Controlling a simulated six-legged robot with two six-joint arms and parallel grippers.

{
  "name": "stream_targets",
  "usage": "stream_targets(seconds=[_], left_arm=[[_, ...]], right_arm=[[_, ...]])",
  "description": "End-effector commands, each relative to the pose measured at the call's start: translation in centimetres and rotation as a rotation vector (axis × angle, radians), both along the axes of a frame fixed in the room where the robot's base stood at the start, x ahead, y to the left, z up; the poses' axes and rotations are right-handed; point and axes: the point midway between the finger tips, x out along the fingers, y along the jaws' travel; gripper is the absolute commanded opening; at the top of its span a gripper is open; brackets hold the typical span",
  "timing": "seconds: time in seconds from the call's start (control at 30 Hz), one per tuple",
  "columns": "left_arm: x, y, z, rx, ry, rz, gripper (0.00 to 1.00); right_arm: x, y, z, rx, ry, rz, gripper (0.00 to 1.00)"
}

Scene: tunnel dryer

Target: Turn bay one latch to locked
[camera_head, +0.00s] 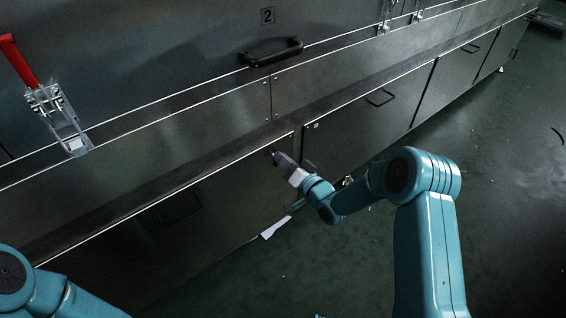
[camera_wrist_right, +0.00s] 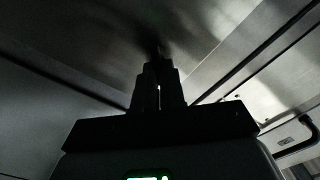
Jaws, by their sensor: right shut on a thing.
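My right gripper (camera_head: 278,155) reaches to the lower edge of the dryer's metal front, near the gap between two lower doors. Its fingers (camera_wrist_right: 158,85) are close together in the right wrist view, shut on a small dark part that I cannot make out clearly. This part may be the bay one latch; its label and its locked or unlocked position are not readable. A toggle clamp (camera_head: 57,115) with a red handle (camera_head: 18,60) stands on the ledge at the left, away from the right gripper. My left arm shows at the bottom left; its gripper is out of view.
A black handle (camera_head: 272,52) sits on the upper panel below a "2" label (camera_head: 267,15). More clamps (camera_head: 388,18) stand at the top. The lower doors (camera_head: 370,115) have thin handles. A pale flat piece (camera_head: 275,229) lies by the base. The green floor (camera_head: 500,200) at right is mostly clear.

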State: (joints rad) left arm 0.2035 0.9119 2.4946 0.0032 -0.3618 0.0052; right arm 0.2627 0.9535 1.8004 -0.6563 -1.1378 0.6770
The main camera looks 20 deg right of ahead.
Motion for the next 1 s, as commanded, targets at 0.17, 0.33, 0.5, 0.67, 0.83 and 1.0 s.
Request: stream_targets(seconds=[0.17, 0.33, 0.5, 0.67, 0.83, 1.0], left_arm=[[0.37, 0.06, -0.59, 0.002, -0.012, 0.001, 0.21], [0.61, 0.10, -0.89, 0.004, -0.021, 0.002, 0.21], [0.76, 0.13, -1.08, 0.005, -0.026, 0.002, 0.21], [0.85, 0.14, -1.18, 0.006, -0.029, 0.003, 0.21], [0.90, 0.15, -1.25, 0.006, -0.031, 0.003, 0.21], [0.93, 0.16, -1.28, 0.006, -0.032, 0.003, 0.21]], right_arm=[[0.03, -0.10, -0.28, 0.156, 0.058, 0.000, 0.00], [0.06, -0.18, -0.41, 0.306, 0.113, 0.000, 0.00], [0.08, -0.24, -0.53, 0.449, 0.165, 0.000, 0.00], [0.09, -0.26, -0.63, 0.564, 0.207, 0.000, 0.00], [0.09, -0.28, -0.72, 0.659, 0.241, 0.000, 0.00], [0.10, -0.27, -0.77, 0.722, 0.264, 0.000, 0.00]])
